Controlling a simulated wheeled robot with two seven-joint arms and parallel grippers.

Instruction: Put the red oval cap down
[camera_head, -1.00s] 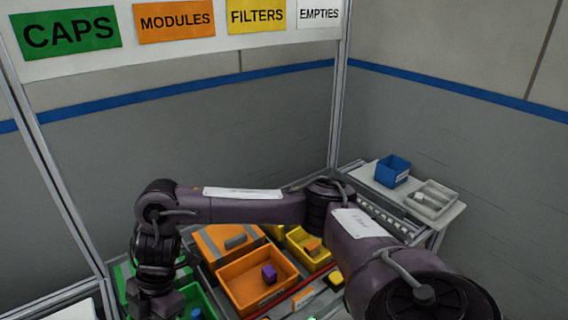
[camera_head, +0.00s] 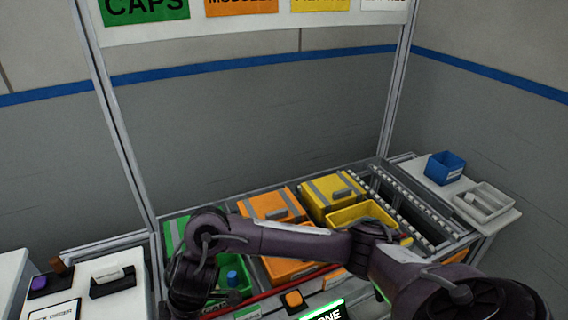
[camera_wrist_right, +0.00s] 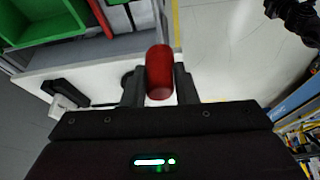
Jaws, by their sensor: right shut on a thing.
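My right gripper (camera_wrist_right: 158,88) is shut on the red oval cap (camera_wrist_right: 159,70) in the right wrist view. The cap is held between the two dark fingers, its far end sticking out past them. Below it in that view are a pale surface and the edge of the bench; I cannot tell the height above them. In the head view my right arm reaches across from the right to the lower left, and its wrist ends beside the green bin (camera_head: 243,272). The cap is hidden there. My left gripper is not clearly seen in either view.
Orange (camera_head: 268,204) and yellow (camera_head: 331,193) lidded boxes stand behind the open bins. A blue bin (camera_head: 445,167) and a grey tray (camera_head: 487,203) sit at right. A black holder (camera_head: 113,282) and a sign stand on the left table. A red rail (camera_head: 262,291) edges the bench.

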